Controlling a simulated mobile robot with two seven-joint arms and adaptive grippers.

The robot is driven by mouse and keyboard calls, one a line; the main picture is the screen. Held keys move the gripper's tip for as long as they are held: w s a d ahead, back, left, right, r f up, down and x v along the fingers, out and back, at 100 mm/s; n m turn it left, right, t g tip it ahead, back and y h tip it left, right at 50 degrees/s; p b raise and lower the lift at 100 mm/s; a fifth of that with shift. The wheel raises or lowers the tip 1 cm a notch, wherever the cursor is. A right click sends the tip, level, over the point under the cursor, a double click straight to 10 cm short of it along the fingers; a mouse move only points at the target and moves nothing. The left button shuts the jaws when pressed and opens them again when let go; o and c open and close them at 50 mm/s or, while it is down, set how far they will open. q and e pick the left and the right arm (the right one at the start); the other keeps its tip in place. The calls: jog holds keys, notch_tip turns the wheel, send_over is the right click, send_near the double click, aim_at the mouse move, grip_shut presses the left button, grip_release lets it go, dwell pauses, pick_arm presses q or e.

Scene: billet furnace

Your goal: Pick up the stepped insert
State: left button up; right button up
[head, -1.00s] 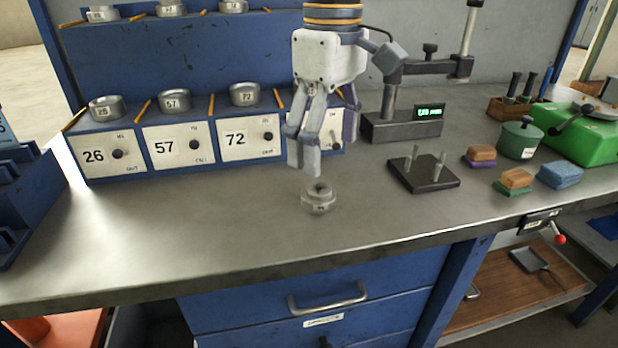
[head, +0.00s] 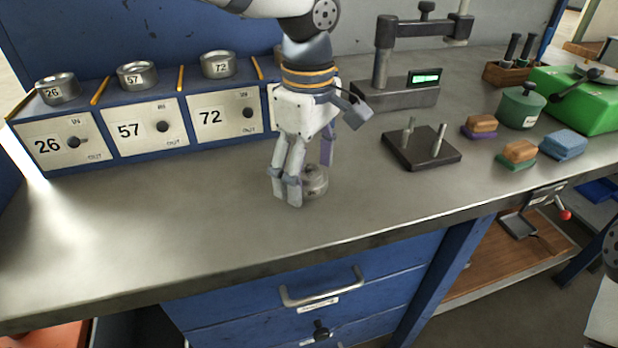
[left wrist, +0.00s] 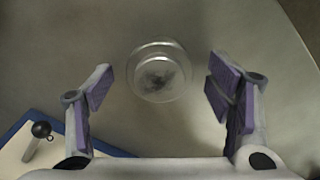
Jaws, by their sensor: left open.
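The stepped insert (head: 316,182) is a small round grey metal piece with a narrower top, standing upright on the steel bench top. In the head view my left gripper (head: 306,180) is low over the bench at the insert, pointing down, and one finger partly covers the insert's left side. In the left wrist view the insert (left wrist: 159,70) shows from above as pale rings with a dark centre. It lies between the purple-padded fingers of my open left gripper (left wrist: 161,82), with clear gaps on both sides. My right gripper is not in view.
A blue rack (head: 100,90) with drawers marked 26, 57 and 72 stands behind on the left. A dark plate with two pins (head: 422,150) and a gauge stand (head: 398,95) are to the right, with several brushes beyond. The bench front-left is clear.

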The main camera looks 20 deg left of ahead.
pick_arm(q)
jog(key=c, duration=1.6)
grip_shut()
jog(key=shift+r, duration=0.15)
